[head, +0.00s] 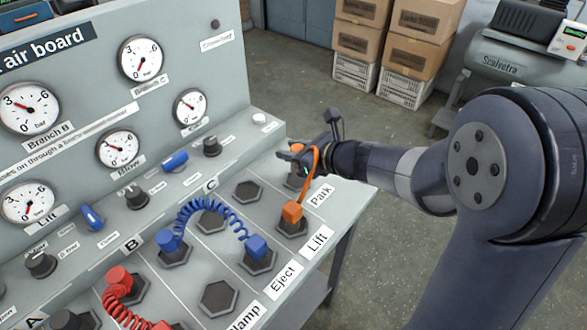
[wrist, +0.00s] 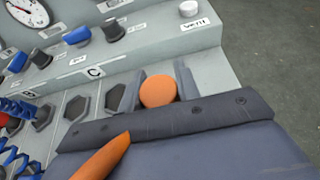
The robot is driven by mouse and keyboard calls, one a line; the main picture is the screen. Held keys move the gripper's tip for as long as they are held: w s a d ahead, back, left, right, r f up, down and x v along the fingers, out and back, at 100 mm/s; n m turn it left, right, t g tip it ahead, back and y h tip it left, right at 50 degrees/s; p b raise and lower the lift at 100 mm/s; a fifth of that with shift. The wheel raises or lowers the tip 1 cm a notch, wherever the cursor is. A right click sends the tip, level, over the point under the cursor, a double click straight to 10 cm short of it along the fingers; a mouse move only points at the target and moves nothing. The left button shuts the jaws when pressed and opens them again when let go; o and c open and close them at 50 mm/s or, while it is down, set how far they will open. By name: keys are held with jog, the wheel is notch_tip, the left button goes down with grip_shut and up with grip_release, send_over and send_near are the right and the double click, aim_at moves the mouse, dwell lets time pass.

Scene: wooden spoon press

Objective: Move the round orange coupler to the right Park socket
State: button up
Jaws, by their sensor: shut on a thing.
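The round orange coupler (wrist: 158,92) sits between the two fingers of my gripper (wrist: 160,88) in the wrist view, with its round orange top showing. In the head view my gripper (head: 300,155) is shut on it directly above the right Park socket (head: 296,181), at the far right end of the socket rows. The coupler's lower part is hidden, so I cannot tell whether it is seated or just above the socket.
A blue coiled hose (head: 205,207) joins two blue couplers left of the square orange one. A red coiled hose (head: 116,302) lies at the bottom left. An empty socket (head: 248,192) is left of my gripper. The gauge panel (head: 90,95) rises behind the sockets.

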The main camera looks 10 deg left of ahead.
jog(key=shift+f+b, duration=0.55)
jog(key=shift+f, duration=1.5)
jog(key=shift+f, duration=0.1)
jog(key=shift+f+b, duration=0.15)
jog(key=shift+b, duration=0.15)
jog(key=o, duration=1)
jog(key=shift+d+r+p, duration=0.2)
jog(key=shift+r+p, duration=0.15)
jog(key=shift+r, duration=0.05)
jog(key=p+v, duration=0.1)
jog(key=v, duration=1)
jog(key=shift+s+d+p, duration=0.2)
jog(key=shift+s+p, duration=0.05)
jog(key=shift+p, duration=0.05)
